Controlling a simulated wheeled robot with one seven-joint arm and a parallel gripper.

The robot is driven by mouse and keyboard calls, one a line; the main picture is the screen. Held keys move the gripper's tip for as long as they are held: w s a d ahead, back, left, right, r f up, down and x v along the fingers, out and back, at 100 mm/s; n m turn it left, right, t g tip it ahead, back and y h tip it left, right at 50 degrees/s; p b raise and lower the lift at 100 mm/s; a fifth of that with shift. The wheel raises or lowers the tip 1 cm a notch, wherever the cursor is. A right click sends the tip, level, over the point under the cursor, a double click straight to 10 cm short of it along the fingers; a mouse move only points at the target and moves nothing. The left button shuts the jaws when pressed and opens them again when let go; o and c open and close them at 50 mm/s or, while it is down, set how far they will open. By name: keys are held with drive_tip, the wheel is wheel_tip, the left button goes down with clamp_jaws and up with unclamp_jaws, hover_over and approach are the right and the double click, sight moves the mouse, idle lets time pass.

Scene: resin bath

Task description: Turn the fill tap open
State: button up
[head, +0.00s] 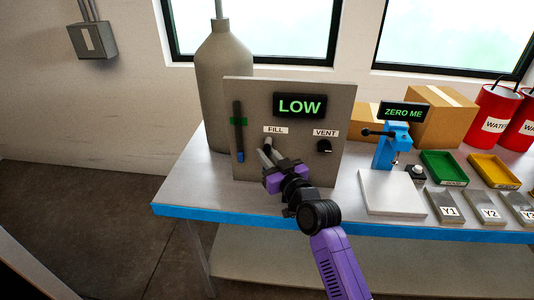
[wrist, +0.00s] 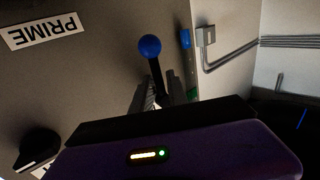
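The grey control panel (head: 303,167) stands on the bench with a lit LOW display (head: 300,106). Under the FILL label (head: 275,130), my gripper (head: 265,149) is at the panel and mostly hides the fill tap in the head view. In the wrist view, the tap's dark lever with a blue ball end (wrist: 150,47) shows, the ball pointing up in that picture. My gripper's fingers (wrist: 163,92) lie on either side of the lever's stem, close to it. I cannot tell whether they press on it.
The black VENT knob (head: 324,146) is right of the fill tap. A level gauge (head: 239,130) is on the panel's left. A PRIME label (wrist: 44,29) shows upside down in the wrist view. A grey cylinder (head: 224,85) stands behind the panel, and a blue scale stand (head: 387,152) to the right.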

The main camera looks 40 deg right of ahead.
clamp_jaws()
idle(1.5)
